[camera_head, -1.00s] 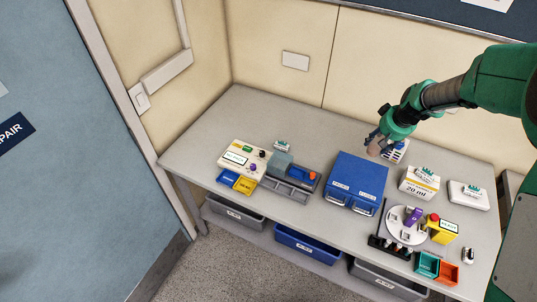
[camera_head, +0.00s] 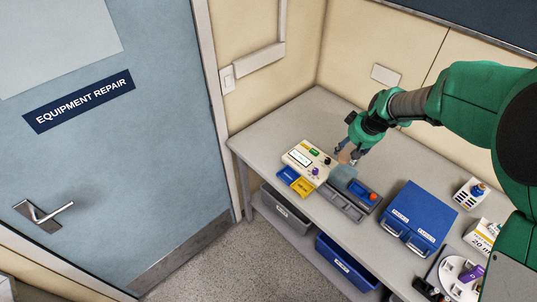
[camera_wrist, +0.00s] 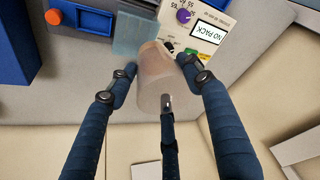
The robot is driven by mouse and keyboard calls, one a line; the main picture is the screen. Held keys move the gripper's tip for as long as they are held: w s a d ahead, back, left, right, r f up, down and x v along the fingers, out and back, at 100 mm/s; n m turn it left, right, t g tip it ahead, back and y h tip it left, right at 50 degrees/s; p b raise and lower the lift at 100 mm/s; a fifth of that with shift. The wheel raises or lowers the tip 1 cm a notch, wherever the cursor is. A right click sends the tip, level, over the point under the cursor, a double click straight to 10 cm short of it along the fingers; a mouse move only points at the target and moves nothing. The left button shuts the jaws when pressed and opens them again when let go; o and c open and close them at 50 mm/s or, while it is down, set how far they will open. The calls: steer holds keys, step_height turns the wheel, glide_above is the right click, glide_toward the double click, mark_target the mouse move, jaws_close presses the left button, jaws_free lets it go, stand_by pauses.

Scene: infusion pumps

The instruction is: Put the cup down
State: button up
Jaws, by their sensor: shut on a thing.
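A translucent brownish cup (camera_wrist: 152,92) is held between the dark blue fingers of my gripper (camera_wrist: 158,74) in the wrist view. In the head view my gripper (camera_head: 353,150) is over the back of the table, behind the white pump (camera_head: 305,158) and the grey docking unit (camera_head: 348,198). The cup (camera_head: 344,157) shows small and partly hidden under the fingers there. I cannot tell whether the cup's base touches the table.
A blue case (camera_head: 418,217) stands to the right. Bare tabletop (camera_head: 285,125) lies left of the pump.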

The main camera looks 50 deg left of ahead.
steer(key=s+a+n+g, duration=0.2)
steer(key=s+a+n, duration=0.3)
steer(key=s+a, duration=1.35)
step_height(320, 180, down, 10)
steer(key=shift+s+d+y, duration=0.15)
steer(key=shift+d+y, duration=0.05)
steer(key=shift+y, duration=0.1)
steer(key=shift+a+r, duration=0.1)
steer(key=w+a+f, duration=0.1)
steer(key=w+a, duration=0.7)
steer(key=a, duration=0.5)
steer(key=shift+w+f, duration=0.25)
steer(key=shift+w, duration=0.1)
steer(key=shift+a, duration=0.1)
steer(key=shift+f, duration=0.1)
steer(key=shift+f, duration=1.65)
steer(key=shift+f, duration=0.15)
